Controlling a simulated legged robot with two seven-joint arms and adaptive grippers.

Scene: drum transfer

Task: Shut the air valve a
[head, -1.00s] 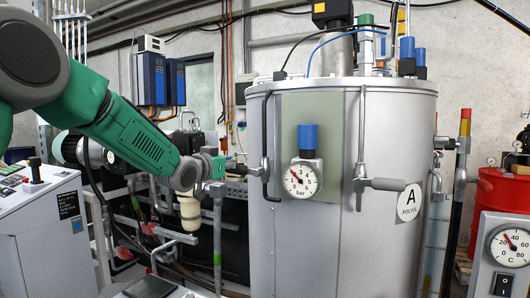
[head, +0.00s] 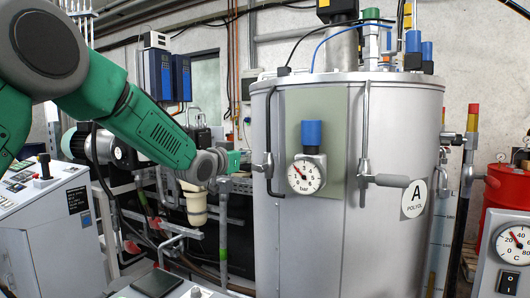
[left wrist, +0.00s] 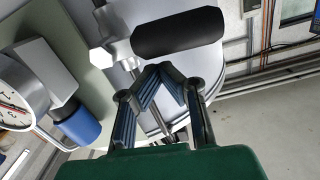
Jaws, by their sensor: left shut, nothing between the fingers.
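The grey tank (head: 300,225) marked "A POLYOL" stands in the middle of the head view. A valve with a dark lever (head: 268,181) hangs on the pipe at its left side; the task's label for it is not readable. Its black grip (left wrist: 178,33) shows large in the left wrist view. My left gripper (head: 234,162) is just left of this lever in the head view, apart from it; its fingers are hard to make out there. In the left wrist view its fingers (left wrist: 160,70) meet at the tips, empty, below the black grip. My right gripper is not in view.
A pressure gauge (head: 305,174) with a blue knob (head: 311,133) sits on the tank front, also at the left of the wrist view (left wrist: 14,102). A second valve with a grey handle (head: 393,180) is to its right. Pipes and a cream filter bowl (head: 195,204) crowd below my arm.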

